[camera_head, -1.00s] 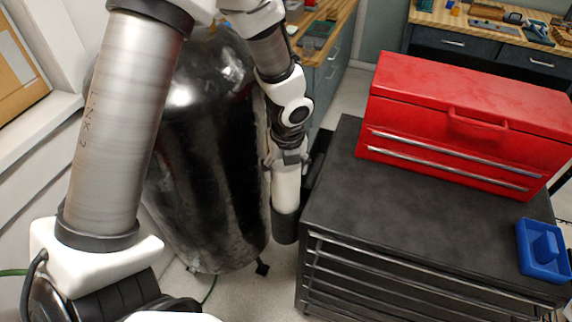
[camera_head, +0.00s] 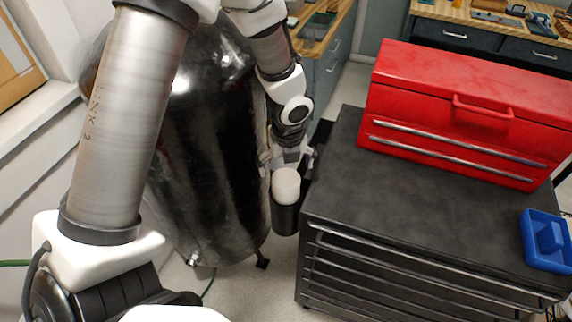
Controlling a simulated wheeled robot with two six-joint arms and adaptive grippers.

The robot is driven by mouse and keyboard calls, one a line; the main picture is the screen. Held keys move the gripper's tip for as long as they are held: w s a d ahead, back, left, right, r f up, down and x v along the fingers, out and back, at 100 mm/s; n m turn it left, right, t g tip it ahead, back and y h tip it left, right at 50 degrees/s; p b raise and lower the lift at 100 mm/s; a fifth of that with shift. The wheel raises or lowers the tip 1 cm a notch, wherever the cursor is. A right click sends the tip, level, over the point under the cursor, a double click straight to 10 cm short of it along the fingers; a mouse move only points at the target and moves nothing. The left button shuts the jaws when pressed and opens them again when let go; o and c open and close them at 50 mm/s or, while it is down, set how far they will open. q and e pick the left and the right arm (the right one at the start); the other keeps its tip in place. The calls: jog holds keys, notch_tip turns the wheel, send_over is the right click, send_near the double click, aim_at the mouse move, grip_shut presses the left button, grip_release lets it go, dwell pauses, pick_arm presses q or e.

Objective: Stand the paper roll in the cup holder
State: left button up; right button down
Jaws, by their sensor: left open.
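The white paper roll (camera_head: 286,184) stands upright in the dark cup holder (camera_head: 285,217), with its top part showing above the rim and its lower part hidden inside. The cup holder is at the left side of the black tool cart. My left gripper (camera_head: 286,162) is open, just above and behind the top of the roll, with its fingers spread apart. I cannot tell if a finger still touches the roll. My right gripper is out of view.
The black cart top (camera_head: 400,210) carries a red toolbox (camera_head: 455,120) and a blue tray (camera_head: 541,255). A large dark shiny tank (camera_head: 205,150) stands close to the left of the cup holder. Wooden workbenches are at the back.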

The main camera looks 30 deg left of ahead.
pick_arm(q)
notch_tip(320, 180, up, 12)
jog(key=s+d, duration=0.1)
jog(key=shift+f, duration=0.1)
dwell(1.0)
